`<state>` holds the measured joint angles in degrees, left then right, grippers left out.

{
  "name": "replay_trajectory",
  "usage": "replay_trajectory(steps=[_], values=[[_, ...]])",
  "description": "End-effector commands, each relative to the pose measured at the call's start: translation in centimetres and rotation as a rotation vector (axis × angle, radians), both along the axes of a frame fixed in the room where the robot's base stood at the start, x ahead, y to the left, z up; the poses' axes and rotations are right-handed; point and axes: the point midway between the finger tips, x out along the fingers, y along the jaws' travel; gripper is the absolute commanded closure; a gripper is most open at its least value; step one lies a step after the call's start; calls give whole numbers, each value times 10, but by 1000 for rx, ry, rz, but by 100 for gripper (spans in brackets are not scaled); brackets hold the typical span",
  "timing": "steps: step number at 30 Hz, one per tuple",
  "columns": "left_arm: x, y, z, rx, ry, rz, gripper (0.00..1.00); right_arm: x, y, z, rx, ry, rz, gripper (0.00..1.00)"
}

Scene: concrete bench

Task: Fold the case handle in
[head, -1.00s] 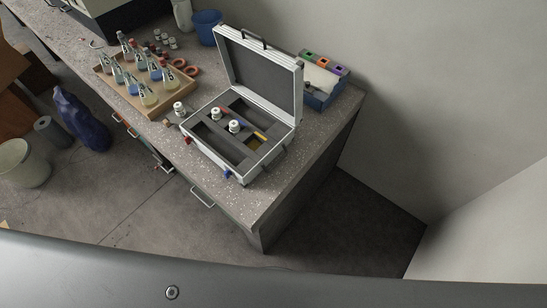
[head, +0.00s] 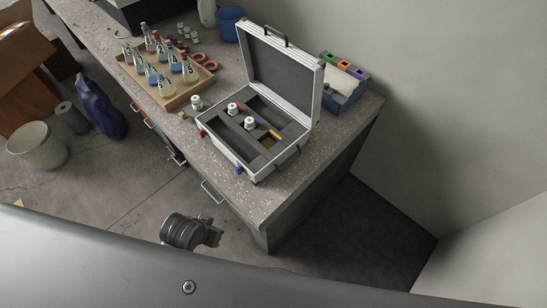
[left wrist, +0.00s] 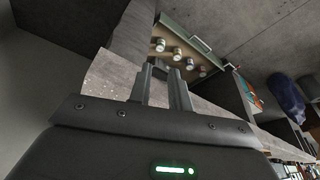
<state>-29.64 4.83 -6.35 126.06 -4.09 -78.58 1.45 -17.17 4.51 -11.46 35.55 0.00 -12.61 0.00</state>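The silver case (head: 228,158) stands open on the bench, its grey lid (head: 285,75) upright. A dark handle (head: 273,36) stands out from the lid's top edge. Two white-capped jars sit in the grey foam. My left gripper (left wrist: 159,72) shows in the left wrist view with its two fingers apart and nothing seen between them. The case is not in that view. A dark part of my arm (head: 188,232) shows below the bench in the head view; no fingers are visible there.
A wooden tray (head: 172,102) of flasks and a loose jar (head: 196,103) stand left of the case. A blue organizer (head: 342,92) is behind its right. Several jars (left wrist: 178,54) sit in an open drawer below. Floor in front is clear.

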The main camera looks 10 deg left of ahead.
Motion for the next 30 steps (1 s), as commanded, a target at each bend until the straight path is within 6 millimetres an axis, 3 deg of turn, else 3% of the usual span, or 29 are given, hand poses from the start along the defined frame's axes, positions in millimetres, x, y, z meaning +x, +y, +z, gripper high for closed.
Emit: replay_trajectory(steps=[4, 14, 17, 21, 25, 27, 30], values=[[31, -35, 46, -57, -97, -31, 80, 0, -1, -2, -1, 0, 0, 64], [110, -145, 80, -218, -279, -169, 80, 0, -3, -2, -3, 0, 1, 64], [132, -189, 89, -281, -328, -239, 80, 0, -3, -2, -3, 0, 1, 64], [159, -267, 104, -386, -376, -389, 80, 0, -3, -2, -3, 0, 1, 64], [167, -332, 110, -462, -355, -556, 80, 0, -3, -2, -3, 0, 1, 64], [168, -355, 108, -476, -315, -641, 80, 0, -2, -2, -3, 0, 1, 64], [169, -371, 99, -460, -224, -739, 80, 0, -2, -2, -2, 1, 1, 64]])
